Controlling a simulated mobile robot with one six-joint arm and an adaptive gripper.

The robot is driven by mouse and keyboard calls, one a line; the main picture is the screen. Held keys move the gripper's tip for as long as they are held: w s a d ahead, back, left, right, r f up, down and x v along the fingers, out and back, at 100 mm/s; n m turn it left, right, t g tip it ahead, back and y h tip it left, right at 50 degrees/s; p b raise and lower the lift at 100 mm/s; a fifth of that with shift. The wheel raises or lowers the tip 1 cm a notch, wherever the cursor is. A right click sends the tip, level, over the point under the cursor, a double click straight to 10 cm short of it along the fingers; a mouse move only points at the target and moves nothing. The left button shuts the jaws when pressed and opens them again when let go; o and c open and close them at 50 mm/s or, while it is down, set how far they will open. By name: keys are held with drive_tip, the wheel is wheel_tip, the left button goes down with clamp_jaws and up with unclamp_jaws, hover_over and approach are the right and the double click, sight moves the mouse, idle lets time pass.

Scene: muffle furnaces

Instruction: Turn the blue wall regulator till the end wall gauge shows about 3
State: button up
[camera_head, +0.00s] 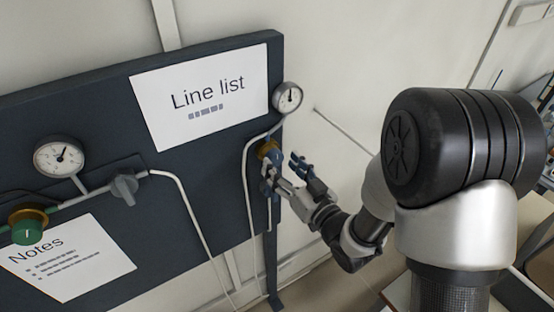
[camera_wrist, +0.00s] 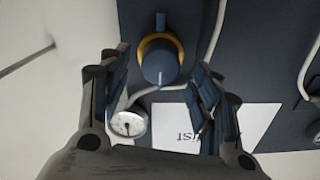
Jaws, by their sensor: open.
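The blue wall regulator (camera_wrist: 158,66) has a yellow ring behind its knob. In the head view the regulator (camera_head: 268,149) is near the right edge of the dark panel, partly hidden by my gripper. My gripper (camera_head: 285,170) is open in front of it. In the wrist view my gripper's (camera_wrist: 162,85) fingers stand apart, with the knob between and beyond their tips; I cannot tell whether they touch it. The end wall gauge (camera_head: 287,97) sits above the regulator at the panel edge. It also shows in the wrist view (camera_wrist: 128,123). Its numbers are too small to read.
Another gauge (camera_head: 59,156), a green knob (camera_head: 28,226) and a grey valve (camera_head: 124,187) are on the panel's left. Pipes run down the panel beside the regulator. A Line list sheet (camera_head: 205,95) and a Notes sheet (camera_head: 65,262) hang there. Bare wall lies right of the panel.

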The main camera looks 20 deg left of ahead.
drive_tip(key=v, duration=0.4)
drive_tip(key=shift+w, duration=0.1)
idle(1.6)
